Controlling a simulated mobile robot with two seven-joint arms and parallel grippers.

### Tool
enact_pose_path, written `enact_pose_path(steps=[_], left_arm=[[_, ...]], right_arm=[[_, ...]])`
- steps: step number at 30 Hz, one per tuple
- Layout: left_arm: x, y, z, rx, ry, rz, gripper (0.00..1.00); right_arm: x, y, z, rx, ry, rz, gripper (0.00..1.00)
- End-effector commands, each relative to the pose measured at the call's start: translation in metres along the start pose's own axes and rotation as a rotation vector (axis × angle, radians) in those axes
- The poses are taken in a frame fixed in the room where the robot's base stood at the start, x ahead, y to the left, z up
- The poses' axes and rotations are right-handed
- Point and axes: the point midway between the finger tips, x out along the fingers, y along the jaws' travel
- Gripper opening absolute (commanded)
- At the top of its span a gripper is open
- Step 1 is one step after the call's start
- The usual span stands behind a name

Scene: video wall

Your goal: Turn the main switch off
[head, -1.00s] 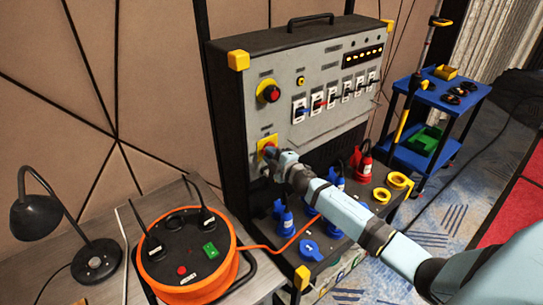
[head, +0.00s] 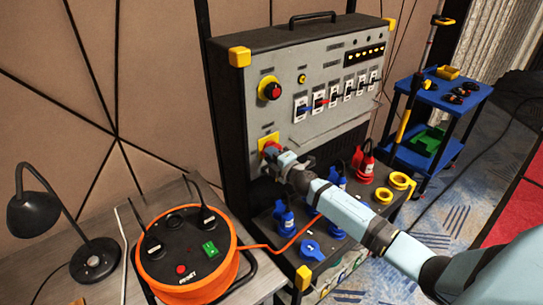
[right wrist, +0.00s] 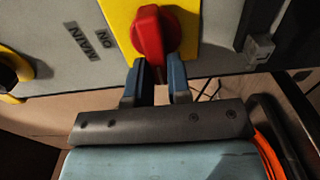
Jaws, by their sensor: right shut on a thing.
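The main switch is a red rotary handle (right wrist: 150,35) on a yellow plate (right wrist: 186,30). The labels "MAIN" and "ON" are on the grey panel beside it, tilted in the right wrist view. In the head view its red handle (head: 269,145) is at the lower left of the panel, partly hidden by my right gripper (head: 270,155). In the right wrist view my right gripper (right wrist: 156,72) is shut on the near end of the handle, one finger on each side. My left gripper is in neither view.
A red knob on a yellow ring (head: 271,89) sits above, left of a row of breakers (head: 333,96). Blue and red plugs (head: 364,163) stand on the ledge below. An orange cable reel (head: 186,250) and black lamp (head: 38,212) are left; a blue cart (head: 440,95) is right.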

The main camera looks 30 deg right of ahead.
Motion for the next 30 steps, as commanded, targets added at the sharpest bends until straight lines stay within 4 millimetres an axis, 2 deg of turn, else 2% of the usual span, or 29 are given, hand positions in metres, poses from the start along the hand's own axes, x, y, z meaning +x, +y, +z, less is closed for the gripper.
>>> enact_pose_path(steps=[5,6,8,9,17,20,23,30], left_arm=[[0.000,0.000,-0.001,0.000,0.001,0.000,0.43],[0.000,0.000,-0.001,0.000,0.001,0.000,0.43],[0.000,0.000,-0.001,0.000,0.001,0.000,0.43],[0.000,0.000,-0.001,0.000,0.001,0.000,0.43],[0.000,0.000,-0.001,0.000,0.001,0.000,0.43],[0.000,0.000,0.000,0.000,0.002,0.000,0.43],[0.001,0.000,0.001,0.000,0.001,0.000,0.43],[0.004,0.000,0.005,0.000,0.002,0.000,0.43]], right_arm=[[0.000,0.000,0.000,-0.003,0.001,0.000,0.00],[0.000,0.000,0.000,-0.003,0.001,0.000,0.27],[0.000,0.000,0.000,-0.003,0.001,0.000,0.41],[0.000,0.000,0.000,-0.002,0.001,0.000,0.44],[-0.001,0.000,0.000,-0.001,0.000,0.000,0.44],[-0.007,-0.002,0.000,-0.001,0.001,-0.002,0.44],[-0.021,-0.002,0.000,-0.002,0.001,-0.003,0.44],[-0.075,-0.003,0.000,-0.002,0.001,-0.002,0.44]])
